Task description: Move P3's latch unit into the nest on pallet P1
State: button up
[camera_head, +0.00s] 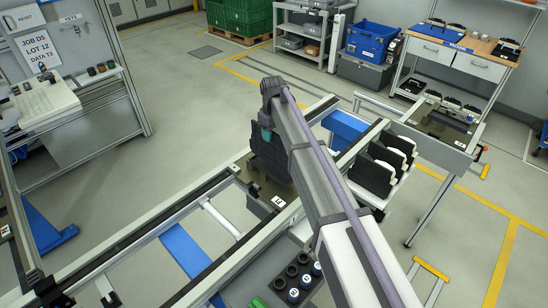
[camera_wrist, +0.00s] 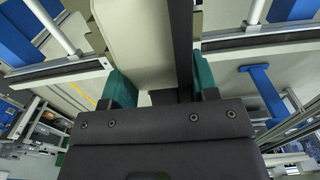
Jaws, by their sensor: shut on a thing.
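My gripper (camera_head: 266,134) is at the end of my arm, pointing down over the middle of the pallet line. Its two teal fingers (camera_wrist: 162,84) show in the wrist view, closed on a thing. A black ribbed block (camera_head: 268,162) is directly below the fingers in the head view; I take it to be the held latch unit. An olive pallet plate (camera_head: 262,196) with a white tag lies beneath it. I cannot tell whether block and plate touch. A pale surface (camera_wrist: 148,45) and a dark bar (camera_wrist: 182,40) show between and beyond the fingers. The nest is hidden.
A rack of black units with white discs (camera_head: 378,168) stands right of my arm. Another pallet plate (camera_head: 440,124) with black parts is at the back right. A dark holder with round sockets (camera_head: 293,284) is at the front. Conveyor rails (camera_head: 130,243) run around the cell.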

notch_tip(320, 180, down, 5)
jog(key=b, duration=0.4)
jog(key=shift+f, duration=0.15)
jog(key=shift+r+p, duration=0.3)
jog(key=shift+p, duration=0.05)
grip_shut()
jog(key=shift+f, duration=0.15)
jog(key=o, duration=1)
grip_release()
jog(key=shift+f, duration=0.1)
jog(key=shift+c, duration=0.2)
jog(key=o, duration=0.4)
jog(key=shift+o, duration=0.2)
notch_tip(320, 180, up, 13)
jog(key=p, duration=1.2)
jog(key=shift+f, duration=0.25)
